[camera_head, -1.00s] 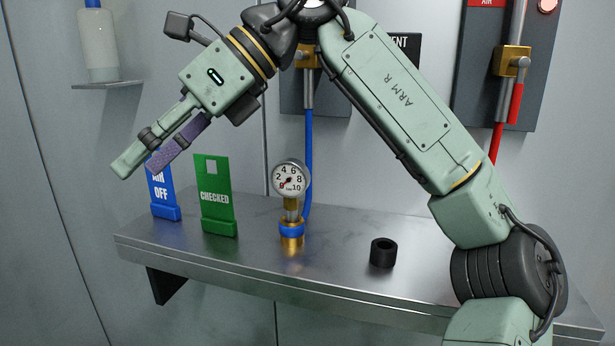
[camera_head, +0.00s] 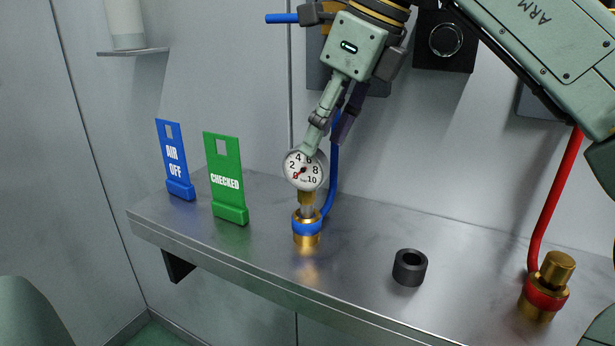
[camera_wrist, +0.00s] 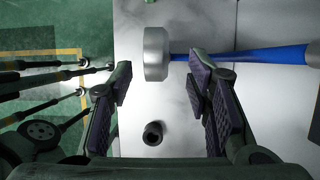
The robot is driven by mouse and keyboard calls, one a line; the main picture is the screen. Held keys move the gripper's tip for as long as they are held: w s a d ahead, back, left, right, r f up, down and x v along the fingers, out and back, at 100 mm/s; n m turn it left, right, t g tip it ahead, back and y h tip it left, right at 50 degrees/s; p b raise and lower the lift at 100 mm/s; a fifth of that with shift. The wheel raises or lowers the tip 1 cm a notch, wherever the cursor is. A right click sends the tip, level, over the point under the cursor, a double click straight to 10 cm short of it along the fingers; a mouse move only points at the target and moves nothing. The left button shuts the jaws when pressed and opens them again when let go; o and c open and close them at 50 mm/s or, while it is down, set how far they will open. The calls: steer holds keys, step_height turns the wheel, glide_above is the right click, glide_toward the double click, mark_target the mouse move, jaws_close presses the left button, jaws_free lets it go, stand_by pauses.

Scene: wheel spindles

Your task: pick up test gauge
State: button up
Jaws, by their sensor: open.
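The test gauge (camera_head: 305,171) has a round white dial and stands upright on a brass fitting with a blue collar (camera_head: 306,226) on the shelf. My gripper (camera_head: 318,146) points down at the top of the gauge, and one finger overlaps the dial's upper edge in the head view. In the wrist view the gauge's silver case (camera_wrist: 156,53) shows from above, near the fingertips and between the lines of the two fingers. My gripper (camera_wrist: 160,78) is open, with a gap on both sides of the case. Whether a finger touches the gauge is not clear.
A green CHECKED tag (camera_head: 226,180) and a blue AIR OFF tag (camera_head: 174,160) stand left of the gauge. A blue hose (camera_head: 332,180) rises close behind it. A black ring (camera_head: 410,267) and a red-collared brass fitting (camera_head: 545,288) are to the right on the metal shelf (camera_head: 360,245).

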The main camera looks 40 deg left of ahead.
mark_target(307, 189)
steer(key=a+f, duration=0.1)
steer(key=s+a+f, duration=0.1)
steer(key=f, duration=0.1)
steer(key=shift+f, duration=0.1)
steer(key=shift+a+f+p, duration=0.2)
steer(key=shift+f+p, duration=0.1)
steer(key=shift+f, duration=0.25)
steer(key=shift+c, duration=0.4)
jaws_close()
